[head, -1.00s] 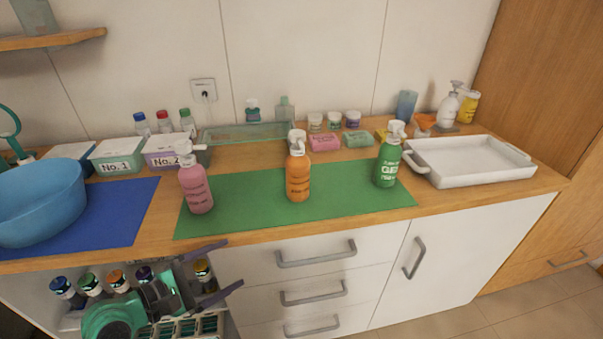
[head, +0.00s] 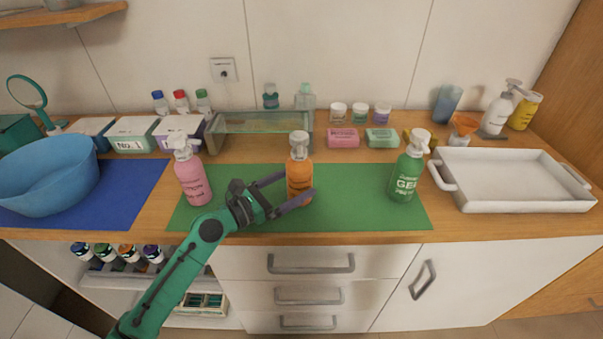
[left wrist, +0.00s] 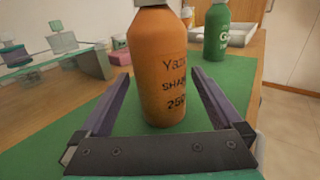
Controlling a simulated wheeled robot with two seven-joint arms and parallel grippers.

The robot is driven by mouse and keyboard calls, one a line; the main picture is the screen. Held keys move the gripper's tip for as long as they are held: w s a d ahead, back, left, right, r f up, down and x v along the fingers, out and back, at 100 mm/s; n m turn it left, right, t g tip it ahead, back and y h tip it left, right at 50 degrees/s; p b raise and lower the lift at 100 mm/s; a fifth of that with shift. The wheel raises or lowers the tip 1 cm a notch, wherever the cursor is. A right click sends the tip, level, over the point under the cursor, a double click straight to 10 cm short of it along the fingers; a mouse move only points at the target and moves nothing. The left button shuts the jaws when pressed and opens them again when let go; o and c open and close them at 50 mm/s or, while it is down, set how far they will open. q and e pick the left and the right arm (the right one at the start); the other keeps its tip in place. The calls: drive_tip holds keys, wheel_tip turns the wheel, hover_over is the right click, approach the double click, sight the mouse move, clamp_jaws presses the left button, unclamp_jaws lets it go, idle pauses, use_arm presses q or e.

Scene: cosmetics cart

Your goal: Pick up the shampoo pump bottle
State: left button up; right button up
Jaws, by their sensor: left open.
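My right gripper is not in view.
A pink bottle (head: 191,178) stands left of the orange one, and a green bottle (head: 407,178) stands right. A glass shelf (head: 262,122) is behind. A white tray (head: 510,195) is at the right, a blue basin (head: 45,175) at the left. The mat's front strip is clear.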

sight(308, 156)
use_arm(q)
drive_tip(key=x, duration=0.4)
drive_tip(key=shift+r+p, duration=0.2)
drive_tip(key=shift+p, duration=0.1)
drive_tip(key=shift+w+d+f, duration=0.1)
drive_tip(key=shift+d, duration=0.1)
clamp_jaws()
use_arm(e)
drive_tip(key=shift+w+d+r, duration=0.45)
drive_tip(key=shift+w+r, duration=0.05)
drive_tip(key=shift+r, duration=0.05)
use_arm(q)
drive_tip(key=shift+r, duration=0.5)
wheel_tip(308, 156, up, 9)
drive_tip(key=p, duration=0.3)
drive_tip(key=shift+r+p, duration=0.15)
drive_tip(key=shift+p, duration=0.15)
wheel_tip(308, 156, up, 10)
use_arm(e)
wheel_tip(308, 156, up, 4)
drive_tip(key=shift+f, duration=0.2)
